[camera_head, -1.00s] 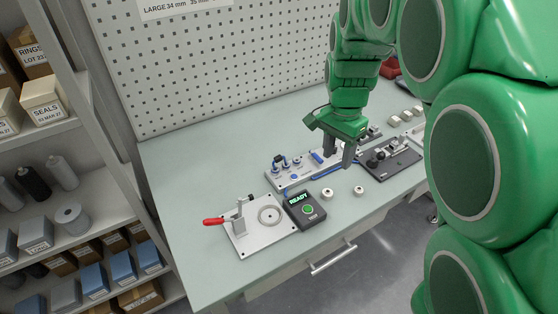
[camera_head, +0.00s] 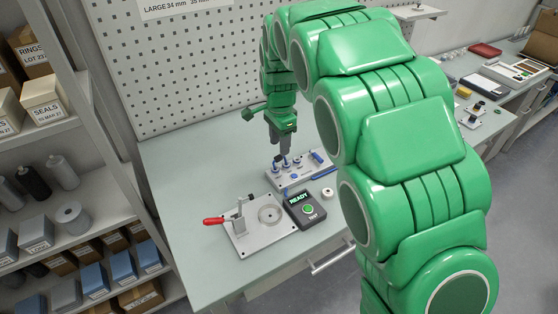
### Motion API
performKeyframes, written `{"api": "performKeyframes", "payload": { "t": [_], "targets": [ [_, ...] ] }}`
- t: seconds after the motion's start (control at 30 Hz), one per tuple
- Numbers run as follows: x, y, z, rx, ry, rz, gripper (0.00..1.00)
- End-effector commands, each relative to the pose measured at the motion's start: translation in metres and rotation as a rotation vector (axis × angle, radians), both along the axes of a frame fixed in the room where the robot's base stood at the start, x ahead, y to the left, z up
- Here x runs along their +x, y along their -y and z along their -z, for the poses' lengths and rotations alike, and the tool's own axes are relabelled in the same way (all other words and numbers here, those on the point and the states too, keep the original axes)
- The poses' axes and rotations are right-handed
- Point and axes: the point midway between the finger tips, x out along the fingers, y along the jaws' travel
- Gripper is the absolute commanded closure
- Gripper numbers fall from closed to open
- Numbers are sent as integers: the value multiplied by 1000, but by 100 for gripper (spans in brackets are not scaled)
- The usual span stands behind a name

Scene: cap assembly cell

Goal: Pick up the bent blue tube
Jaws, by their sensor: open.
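A light grey rack (camera_head: 290,184) on the bench holds several small blue parts. A longer blue piece (camera_head: 317,157) lies at its right end, and small blue parts with dark tops (camera_head: 284,163) stand at its left and middle. Which of them is the bent blue tube is too small to tell. My gripper (camera_head: 279,152) points down at the rack's back left, its fingers in front of the pegboard side of the bench. It is open, and nothing shows between the fingers. Whether it touches any part cannot be told.
A black box reading READY (camera_head: 305,210) stands in front of the rack. Left of it is a metal plate with a red-handled clamp (camera_head: 216,221). A white ring (camera_head: 327,193) lies to the right. My arm hides the bench's right part. The bench's left is clear.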

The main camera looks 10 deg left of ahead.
Motion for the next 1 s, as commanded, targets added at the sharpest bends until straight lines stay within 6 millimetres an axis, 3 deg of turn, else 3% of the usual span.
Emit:
{"api": "performKeyframes", "payload": {
  "t": [0.37,0.6,0.9,1.0],
  "targets": [
    [1,-2,30,1,-1,-1,53],
    [1,-2,62,-2,-6,-1,53],
    [2,-3,67,0,-1,-1,53],
    [2,-3,67,0,-1,-1,68]
  ]
}}
